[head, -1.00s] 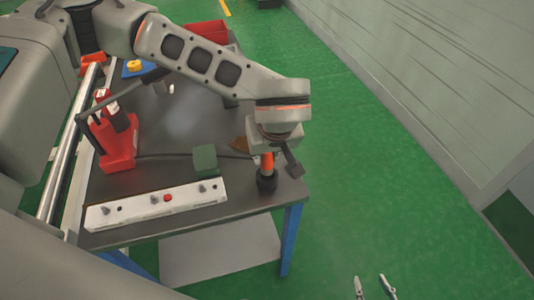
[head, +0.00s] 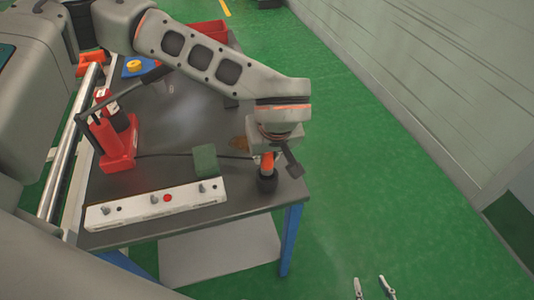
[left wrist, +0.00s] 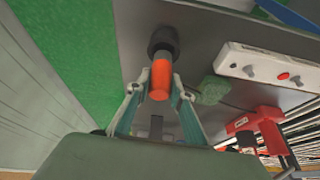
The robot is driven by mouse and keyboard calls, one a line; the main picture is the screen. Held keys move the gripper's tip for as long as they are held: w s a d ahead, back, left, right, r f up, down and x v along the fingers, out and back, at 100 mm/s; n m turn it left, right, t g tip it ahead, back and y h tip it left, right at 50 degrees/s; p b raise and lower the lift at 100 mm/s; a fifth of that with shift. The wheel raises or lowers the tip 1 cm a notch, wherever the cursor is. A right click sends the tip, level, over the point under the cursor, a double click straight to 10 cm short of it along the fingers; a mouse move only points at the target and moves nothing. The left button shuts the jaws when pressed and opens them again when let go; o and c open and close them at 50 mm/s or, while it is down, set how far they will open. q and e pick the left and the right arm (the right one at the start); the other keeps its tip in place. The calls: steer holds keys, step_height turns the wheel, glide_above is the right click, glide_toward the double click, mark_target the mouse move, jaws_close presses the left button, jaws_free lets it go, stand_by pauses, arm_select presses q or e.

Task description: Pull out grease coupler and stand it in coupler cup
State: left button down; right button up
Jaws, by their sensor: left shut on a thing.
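The grease coupler (head: 267,161) is an orange cylinder. It stands about upright at the table's front right corner, its lower end at the black coupler cup (head: 267,183). My left gripper (head: 268,155) comes down from above and is shut on the coupler. In the left wrist view the orange coupler (left wrist: 160,80) is between the fingers and the black cup (left wrist: 163,40) is just beyond it. I cannot tell how deep the coupler sits in the cup. My right gripper (head: 373,287) is open and empty over the floor, only its fingertips showing.
A white strip with a red button (head: 167,198) lies along the table's front edge. A green block (head: 205,160) stands behind it. A red stand (head: 117,150) with a dark lever is at left; a thin dark hose runs right from it. Green floor is clear at right.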

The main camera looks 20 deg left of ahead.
mark_target(267, 165)
arm_select(q)
steer(key=shift+f+b, duration=1.2)
steer(key=shift+f, duration=0.9)
steer(key=c, duration=1.7)
jaws_free()
steer(key=shift+r, duration=0.15)
steer(key=v, duration=1.2)
